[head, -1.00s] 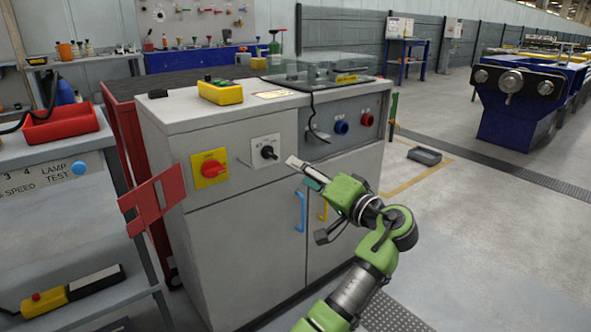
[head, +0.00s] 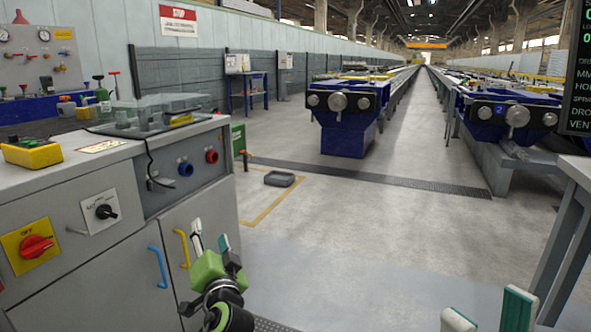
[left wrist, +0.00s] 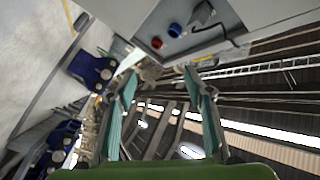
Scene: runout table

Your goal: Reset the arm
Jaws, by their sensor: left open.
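My left gripper (head: 210,236) is in front of the grey control cabinet (head: 65,204) in the head view, near its right-hand door. Its two fingers are spread and point upward, with nothing between them. In the left wrist view the same gripper (left wrist: 163,92) shows two teal-padded fingers apart, and nothing is held. My right gripper (head: 488,308) shows only its fingertips at the bottom right of the head view. They stand well apart with nothing visible between them; the rest is cut off.
The cabinet carries a red rotary switch (head: 36,246), a black selector (head: 105,212), a blue handle (head: 157,267) and a yellow handle (head: 181,249). A grey table (head: 575,165) stands at the right edge. The floor (head: 350,230) between is clear, apart from a dark tray (head: 280,179).

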